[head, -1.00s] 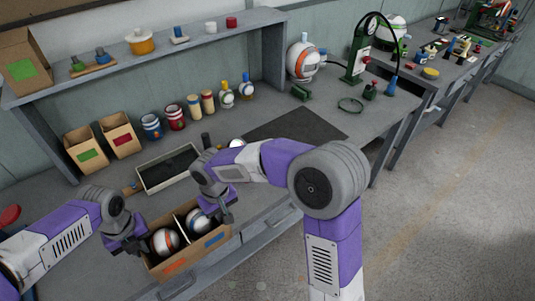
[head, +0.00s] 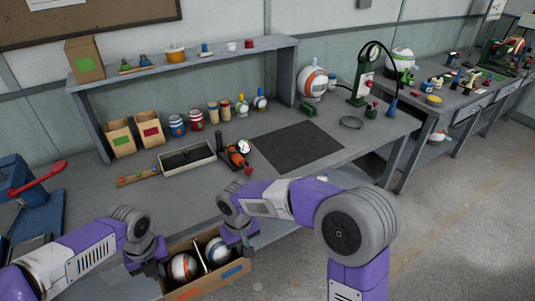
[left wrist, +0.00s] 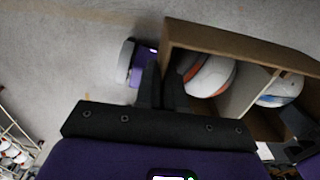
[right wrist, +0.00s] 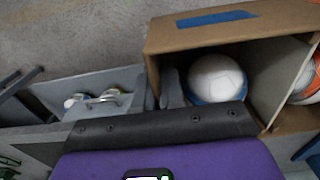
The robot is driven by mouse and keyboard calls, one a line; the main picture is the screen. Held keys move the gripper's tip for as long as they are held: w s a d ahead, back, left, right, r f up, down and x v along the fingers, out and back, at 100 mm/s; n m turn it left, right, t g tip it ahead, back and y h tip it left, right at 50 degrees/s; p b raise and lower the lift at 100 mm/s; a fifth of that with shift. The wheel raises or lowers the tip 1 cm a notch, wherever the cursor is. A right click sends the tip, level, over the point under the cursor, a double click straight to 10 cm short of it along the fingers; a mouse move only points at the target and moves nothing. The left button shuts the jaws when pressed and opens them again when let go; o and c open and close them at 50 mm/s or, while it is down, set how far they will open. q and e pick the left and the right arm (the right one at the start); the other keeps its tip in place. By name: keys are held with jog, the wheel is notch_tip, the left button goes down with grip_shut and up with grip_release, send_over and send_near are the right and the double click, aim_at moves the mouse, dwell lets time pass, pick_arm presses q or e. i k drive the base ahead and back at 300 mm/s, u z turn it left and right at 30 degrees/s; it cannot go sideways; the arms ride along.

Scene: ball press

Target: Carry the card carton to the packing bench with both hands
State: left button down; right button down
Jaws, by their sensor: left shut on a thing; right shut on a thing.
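The open card carton (head: 243,281) is at the bottom of the head view, in front of the near bench edge. It has an orange and a blue label and a divider. An orange-striped ball (head: 183,267) and a blue-striped ball (head: 217,251) sit in separate compartments. My left gripper (head: 157,268) is shut on the carton's left wall; its fingers (left wrist: 162,88) show at the wall in the left wrist view. My right gripper (head: 247,248) is shut on the opposite wall, beside the blue-striped ball's compartment (right wrist: 220,78). Which bench is the packing bench I cannot tell.
The near grey bench (head: 300,178) holds a black mat (head: 297,146), a tray (head: 187,157), small card boxes (head: 148,130), jars and a gauge stand (head: 365,75). A blue device with a red lever (head: 35,190) stands left. Another bench (head: 455,100) is at right. Open floor (head: 470,220) lies right.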

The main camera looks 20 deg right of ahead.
aim_at(296, 143)
jog(key=k, duration=0.5)
jog(key=z, duration=0.7)
jog(key=i, duration=0.55)
jog(key=z, duration=1.05)
jog(key=i, duration=2)
jog(key=u, duration=1.4)
jog(key=i, duration=0.45)
jog(key=u, duration=0.35)
